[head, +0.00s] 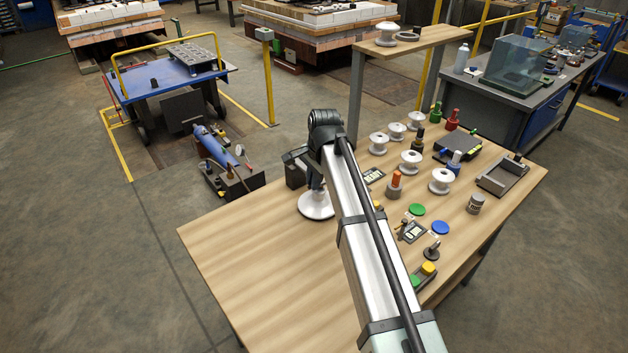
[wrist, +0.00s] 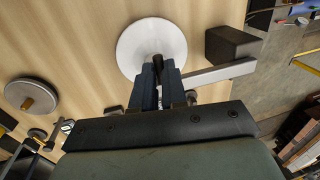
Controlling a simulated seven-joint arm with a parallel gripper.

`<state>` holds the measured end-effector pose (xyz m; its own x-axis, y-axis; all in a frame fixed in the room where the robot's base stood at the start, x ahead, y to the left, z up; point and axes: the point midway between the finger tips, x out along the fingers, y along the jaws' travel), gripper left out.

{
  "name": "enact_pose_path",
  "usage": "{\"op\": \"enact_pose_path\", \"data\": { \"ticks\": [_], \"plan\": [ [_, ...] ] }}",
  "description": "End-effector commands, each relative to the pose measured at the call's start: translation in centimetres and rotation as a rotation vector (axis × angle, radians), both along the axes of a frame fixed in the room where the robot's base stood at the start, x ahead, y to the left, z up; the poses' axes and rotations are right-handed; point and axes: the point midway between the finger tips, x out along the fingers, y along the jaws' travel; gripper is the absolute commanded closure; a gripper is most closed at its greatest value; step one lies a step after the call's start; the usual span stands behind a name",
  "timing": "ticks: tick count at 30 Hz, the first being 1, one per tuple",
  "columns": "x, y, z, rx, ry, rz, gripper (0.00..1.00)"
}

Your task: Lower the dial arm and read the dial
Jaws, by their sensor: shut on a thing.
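My gripper (wrist: 158,72) is shut on a dark, narrow stem (wrist: 157,60), with a round white disc (wrist: 151,36) just beyond it. A light grey bar (wrist: 218,72), which looks like the dial arm, runs from beside a dark block (wrist: 230,45) to the fingers. Where the bar ends is hidden behind them. In the head view, the white disc (head: 317,207) is at the table's left part, under my wrist, and the dark block (head: 295,168) stands behind it. My gripper is mostly hidden there by my arm. No dial reading is legible.
White insulators (head: 411,161), an orange-topped piece (head: 395,184), and green (head: 416,209) and blue (head: 440,227) discs stand right of my arm. A raised wooden shelf (head: 420,42) is at the back. The table's front left (head: 265,255) is bare.

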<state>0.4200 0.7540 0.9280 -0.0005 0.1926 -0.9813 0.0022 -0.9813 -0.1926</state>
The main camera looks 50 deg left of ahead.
Motion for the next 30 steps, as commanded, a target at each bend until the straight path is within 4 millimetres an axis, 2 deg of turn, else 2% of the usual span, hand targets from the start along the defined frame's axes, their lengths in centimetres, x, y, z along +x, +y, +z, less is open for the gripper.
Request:
{"op": "enact_pose_path", "data": {
  "ticks": [3,10,11,19,30],
  "plan": [
    [0.0,0.5,1.1,0.006,-0.001,0.001,1.00],
    [0.0,0.6,1.1,0.008,0.000,0.001,1.00],
    [0.0,0.6,1.1,0.008,0.000,0.001,0.87],
    [0.0,0.5,1.1,0.006,0.000,0.001,0.62],
    [0.0,0.3,1.7,0.004,0.000,0.000,0.62]
  ]
}}
